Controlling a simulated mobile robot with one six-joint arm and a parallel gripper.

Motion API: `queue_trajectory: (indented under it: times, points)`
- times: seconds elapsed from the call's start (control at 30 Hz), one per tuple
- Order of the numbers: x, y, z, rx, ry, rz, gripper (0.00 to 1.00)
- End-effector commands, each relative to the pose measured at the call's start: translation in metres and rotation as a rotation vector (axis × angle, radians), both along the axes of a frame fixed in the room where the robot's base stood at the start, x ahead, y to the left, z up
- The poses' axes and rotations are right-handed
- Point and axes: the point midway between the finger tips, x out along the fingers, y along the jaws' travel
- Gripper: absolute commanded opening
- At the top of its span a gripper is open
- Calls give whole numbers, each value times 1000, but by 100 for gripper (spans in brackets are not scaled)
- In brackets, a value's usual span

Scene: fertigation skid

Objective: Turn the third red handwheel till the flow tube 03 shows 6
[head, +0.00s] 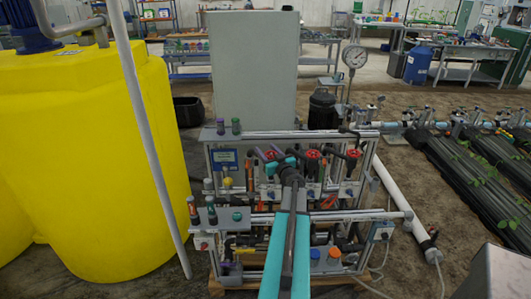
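Several red handwheels sit in a row along the upper part of the skid (300,135). One red handwheel (312,154) shows just right of my gripper, another red handwheel (352,154) further right. A red patch shows left of my gripper, partly covered by it. My teal and dark arm reaches up from the bottom, with my gripper (279,162) in front of the row at its left part. Its fingers are too small and overlapped to tell whether they are open or touch a wheel. Flow tube 03 and its reading cannot be made out, and no wheel number is legible.
A large yellow tank (95,150) stands close on the left, with a grey slanting pipe (145,130) before it. A grey cabinet (255,70) rises behind the skid. A round gauge (355,57) stands behind right. A white pipe (405,210) slants along the right side.

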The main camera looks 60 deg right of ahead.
Motion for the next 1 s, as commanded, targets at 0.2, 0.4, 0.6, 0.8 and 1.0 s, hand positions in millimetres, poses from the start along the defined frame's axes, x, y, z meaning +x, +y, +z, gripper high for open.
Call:
queue_trajectory:
  times: [0.2, 0.4, 0.6, 0.8, 1.0]
  points:
    - [-1, -1, 0, 0, -1, -14, 25]
    - [-2, -3, 0, -3, -4, -74, 25]
    - [-5, -6, 0, -1, -1, -134, 25]
    - [-6, -8, 1, 1, -1, -145, 25]
    - [-6, -8, 1, 1, -1, -145, 56]
